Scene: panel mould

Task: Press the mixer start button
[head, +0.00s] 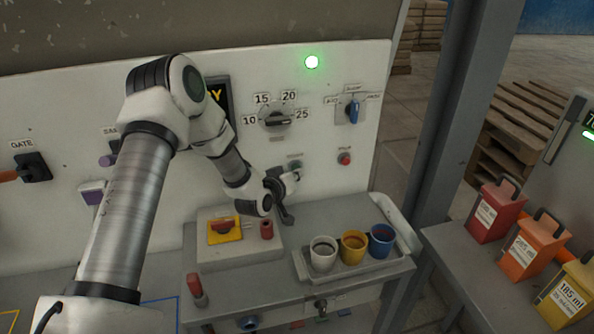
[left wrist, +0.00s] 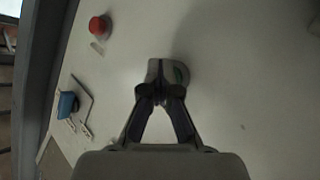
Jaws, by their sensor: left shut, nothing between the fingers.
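My left gripper (head: 294,177) is shut and empty, with its fingertips at the white panel (head: 225,160), below the dial. In the left wrist view, the closed fingertips (left wrist: 158,88) overlap a grey round fitting with a green button (left wrist: 181,73), which I take to be the start button. The fingers hide part of it, and I cannot tell whether they touch or press it. In the head view, a bit of green fitting (head: 296,164) shows just above the fingertips. My right gripper is not in view.
A red button (head: 345,158) is right of the gripper, with a blue selector (head: 353,110) above. A numbered dial (head: 278,119) and lit green lamp (head: 312,62) are higher. Below, a grey tray (head: 308,276) holds three cups.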

